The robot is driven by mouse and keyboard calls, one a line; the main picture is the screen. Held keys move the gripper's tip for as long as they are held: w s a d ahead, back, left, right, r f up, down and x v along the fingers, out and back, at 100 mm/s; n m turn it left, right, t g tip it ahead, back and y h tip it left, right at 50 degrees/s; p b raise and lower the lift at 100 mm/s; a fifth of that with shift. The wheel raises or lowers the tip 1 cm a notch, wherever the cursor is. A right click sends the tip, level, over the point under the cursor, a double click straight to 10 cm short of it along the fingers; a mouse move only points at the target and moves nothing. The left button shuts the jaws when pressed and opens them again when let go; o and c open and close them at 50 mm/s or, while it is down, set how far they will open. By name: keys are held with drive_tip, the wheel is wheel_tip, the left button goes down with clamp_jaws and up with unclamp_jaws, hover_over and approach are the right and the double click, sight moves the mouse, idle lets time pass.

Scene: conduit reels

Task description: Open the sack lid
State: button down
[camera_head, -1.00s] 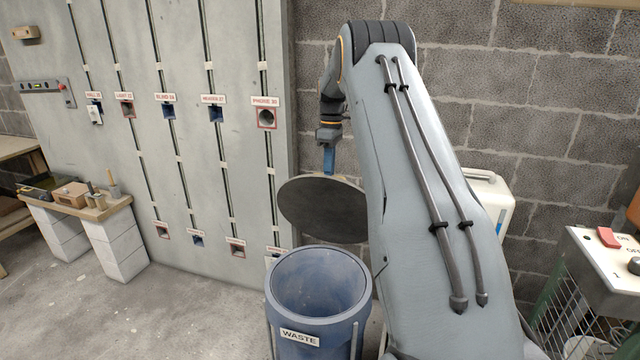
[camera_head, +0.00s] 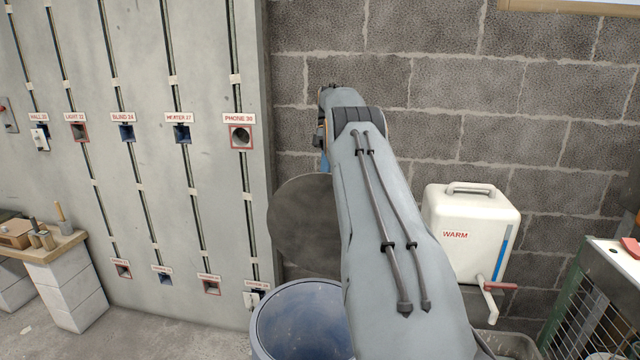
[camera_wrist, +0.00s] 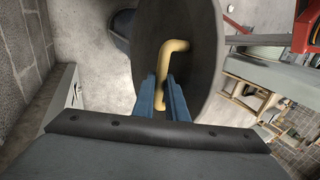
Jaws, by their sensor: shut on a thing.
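The dark round lid (camera_head: 300,222) stands steeply tilted behind the open blue bin (camera_head: 262,325), against the back of its rim. Part of the lid is hidden behind my arm. The wrist view shows the lid (camera_wrist: 207,75) close up, with a bent yellow handle (camera_wrist: 172,46) on its face. My gripper (camera_wrist: 160,90) is shut on this handle, one blue finger on each side. In the head view my gripper (camera_head: 324,162) is mostly hidden by my arm. The bin's mouth is uncovered, and its inside looks empty where visible.
A grey panel (camera_head: 215,60) with labelled sockets stands at left, close to the bin. A white tank (camera_head: 470,225) marked WARM is right of my arm. A switch box (camera_head: 612,265) over a wire cage is at far right. A block wall closes the back.

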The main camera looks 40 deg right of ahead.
drive_tip(key=shift+w, duration=0.25)
drive_tip(key=c, duration=1.8)
unclamp_jaws()
drive_tip(key=shift+a, duration=0.1)
drive_tip(key=shift+o, duration=0.2)
drive_tip(key=shift+s, duration=0.1)
